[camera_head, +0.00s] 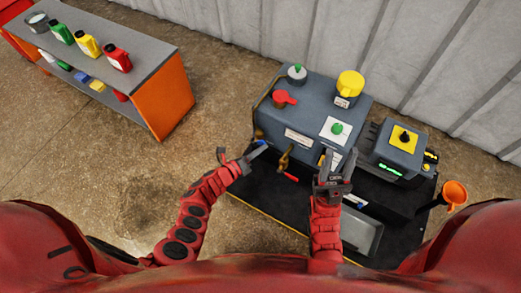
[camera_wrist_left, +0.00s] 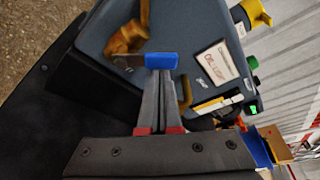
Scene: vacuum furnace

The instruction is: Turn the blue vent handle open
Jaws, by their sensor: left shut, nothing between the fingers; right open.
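The blue vent handle (camera_head: 259,144) is on the left of the grey furnace unit's front, by a brass fitting. In the left wrist view the blue handle (camera_wrist_left: 161,60) lies across the tips of my left gripper (camera_wrist_left: 161,78), beside a brass fitting (camera_wrist_left: 126,38). My left gripper (camera_head: 243,160) is shut with nothing between its fingers. Its tips are at the handle, but I cannot tell whether they touch it. My right gripper (camera_head: 334,172) is open in front of the unit's right side.
The furnace unit (camera_head: 315,115) carries a red handle on top, a yellow cap (camera_head: 350,83) and a green knob (camera_head: 337,128). A brass valve (camera_head: 285,159) with a red lever is right of the blue handle. A control box (camera_head: 398,145) and orange funnel (camera_head: 454,193) stand right. A bottle bench (camera_head: 140,50) is back left.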

